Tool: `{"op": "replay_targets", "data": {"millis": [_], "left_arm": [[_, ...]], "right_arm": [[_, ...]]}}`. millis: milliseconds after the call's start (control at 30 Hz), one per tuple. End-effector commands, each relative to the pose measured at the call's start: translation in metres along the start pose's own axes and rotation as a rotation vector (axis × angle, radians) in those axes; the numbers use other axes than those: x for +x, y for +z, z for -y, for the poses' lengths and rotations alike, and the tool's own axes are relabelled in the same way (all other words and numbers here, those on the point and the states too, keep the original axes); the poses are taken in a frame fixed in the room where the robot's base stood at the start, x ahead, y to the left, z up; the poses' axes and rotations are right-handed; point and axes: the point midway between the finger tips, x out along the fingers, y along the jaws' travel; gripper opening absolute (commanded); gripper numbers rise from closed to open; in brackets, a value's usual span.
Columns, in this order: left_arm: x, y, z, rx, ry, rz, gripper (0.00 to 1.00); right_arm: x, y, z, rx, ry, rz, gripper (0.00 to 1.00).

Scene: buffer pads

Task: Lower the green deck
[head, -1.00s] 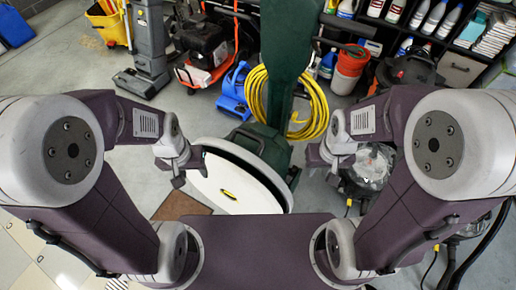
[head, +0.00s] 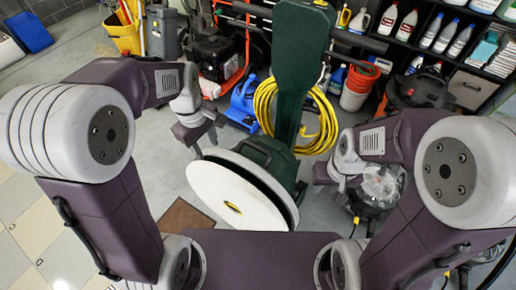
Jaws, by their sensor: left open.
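The green deck (head: 262,152) of the floor machine is tilted up, with its round white pad (head: 232,197) facing me. A small yellow mark shows at the pad's centre. The machine's green upright body (head: 299,75) rises behind the deck. My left gripper (head: 203,146) is open and empty, just above and left of the pad's upper left edge; I cannot tell how near it is in depth. My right gripper (head: 328,178) is right of the deck and apart from it in the picture; its jaws are too small and dark to read.
A yellow coiled cord (head: 324,122) hangs on the machine. A clear-topped vacuum (head: 378,190) stands right of it, close to my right arm. Shelves with bottles (head: 460,40), a red bucket (head: 357,85) and a blue blower (head: 243,103) stand behind. A brown mat (head: 184,217) lies at left.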

Motion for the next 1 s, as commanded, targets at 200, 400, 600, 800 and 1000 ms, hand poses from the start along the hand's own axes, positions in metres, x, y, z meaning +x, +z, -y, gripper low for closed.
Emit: {"op": "replay_targets", "data": {"millis": [200,400,600,800,1000], "left_arm": [[0.027,-0.001,-0.113,-0.242,0.046,-0.005,0.43],[0.084,0.035,-0.167,-0.134,0.049,0.005,0.43],[0.088,0.043,-0.168,-0.115,0.04,0.008,0.43],[0.123,0.043,-0.168,-0.115,0.037,0.009,0.43],[0.161,0.043,-0.169,-0.115,0.038,0.009,0.43]], "right_arm": [[0.063,0.007,-0.001,0.0,0.0,0.001,0.29],[0.098,0.011,-0.002,0.0,0.0,0.001,0.29],[0.097,0.01,-0.002,0.0,0.0,0.0,0.29],[0.109,0.011,-0.002,0.0,0.0,0.0,0.29],[0.118,0.012,-0.002,0.0,0.0,0.0,0.29]]}}
